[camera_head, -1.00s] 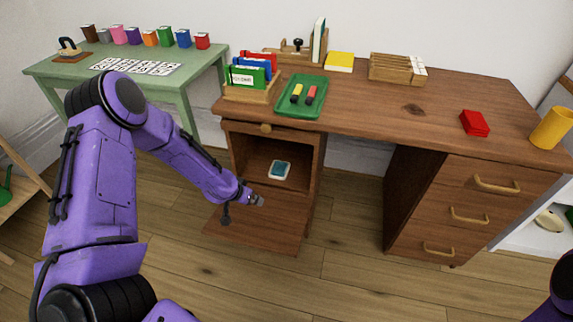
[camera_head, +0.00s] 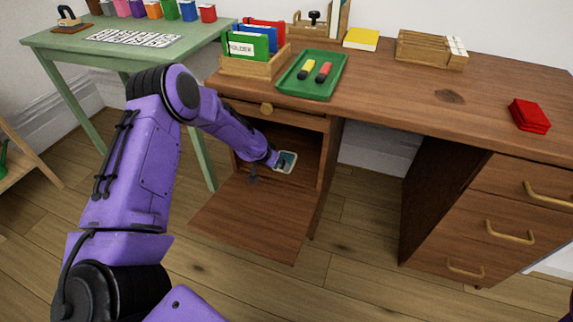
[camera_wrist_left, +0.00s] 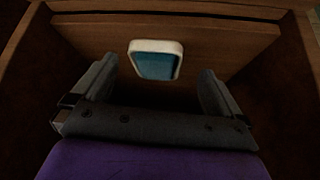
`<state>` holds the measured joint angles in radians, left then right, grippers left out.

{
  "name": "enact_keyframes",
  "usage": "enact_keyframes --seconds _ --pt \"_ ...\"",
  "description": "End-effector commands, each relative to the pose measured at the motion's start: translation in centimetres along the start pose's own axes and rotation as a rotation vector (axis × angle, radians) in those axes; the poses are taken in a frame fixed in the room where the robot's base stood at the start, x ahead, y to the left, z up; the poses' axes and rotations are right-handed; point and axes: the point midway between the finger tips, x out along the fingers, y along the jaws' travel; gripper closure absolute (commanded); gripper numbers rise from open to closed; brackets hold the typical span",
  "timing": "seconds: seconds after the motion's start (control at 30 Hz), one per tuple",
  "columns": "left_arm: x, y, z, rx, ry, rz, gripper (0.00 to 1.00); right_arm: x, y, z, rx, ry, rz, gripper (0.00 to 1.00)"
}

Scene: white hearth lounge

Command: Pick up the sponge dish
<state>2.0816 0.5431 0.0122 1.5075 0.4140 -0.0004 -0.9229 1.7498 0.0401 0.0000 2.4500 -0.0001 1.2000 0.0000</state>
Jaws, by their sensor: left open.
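The sponge dish (camera_head: 287,162) is a small pale dish with a blue sponge, inside the open lower compartment of the brown desk (camera_head: 420,105). It also shows in the left wrist view (camera_wrist_left: 156,60), ahead of and between my fingers. My left gripper (camera_head: 268,166) reaches into the compartment just left of the dish. In the left wrist view my left gripper (camera_wrist_left: 154,85) has its two fingers spread wide with nothing held between them. In the head view the arm hides part of the dish's left side. My right gripper does not show.
The fold-down compartment door (camera_head: 250,215) lies open below my left arm. The compartment's side walls stand close around my gripper. A green tray (camera_head: 312,90) and folder rack (camera_head: 252,66) stand on the desktop above. A green table (camera_head: 70,45) stands at left.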

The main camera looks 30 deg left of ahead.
Motion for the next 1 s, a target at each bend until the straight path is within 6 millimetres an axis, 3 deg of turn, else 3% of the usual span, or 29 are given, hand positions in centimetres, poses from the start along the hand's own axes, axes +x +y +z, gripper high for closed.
enact_keyframes --seconds 0.1,0.3,0.5,0.8,0.83,0.97,1.0 --pt "1.4 0.0 -1.9 0.005 0.000 -0.002 0.00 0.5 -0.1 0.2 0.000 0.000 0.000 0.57" --pt "2.6 0.1 -3.7 0.005 0.000 0.000 0.00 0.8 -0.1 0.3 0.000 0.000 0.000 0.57" --pt "6.7 0.1 -3.3 0.003 -0.002 0.000 0.00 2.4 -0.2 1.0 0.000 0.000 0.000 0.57" --pt "7.3 0.1 -3.6 0.000 -0.001 0.002 0.00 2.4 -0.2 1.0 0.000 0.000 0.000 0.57" --pt "7.3 0.1 -3.6 0.000 -0.001 0.001 0.03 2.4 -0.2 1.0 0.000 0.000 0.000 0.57" --pt "7.3 0.1 -3.6 0.000 -0.001 0.001 0.46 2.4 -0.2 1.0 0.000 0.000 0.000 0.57" --pt "7.3 0.1 -3.6 0.000 -0.001 0.001 0.52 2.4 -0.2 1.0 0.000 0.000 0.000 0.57"
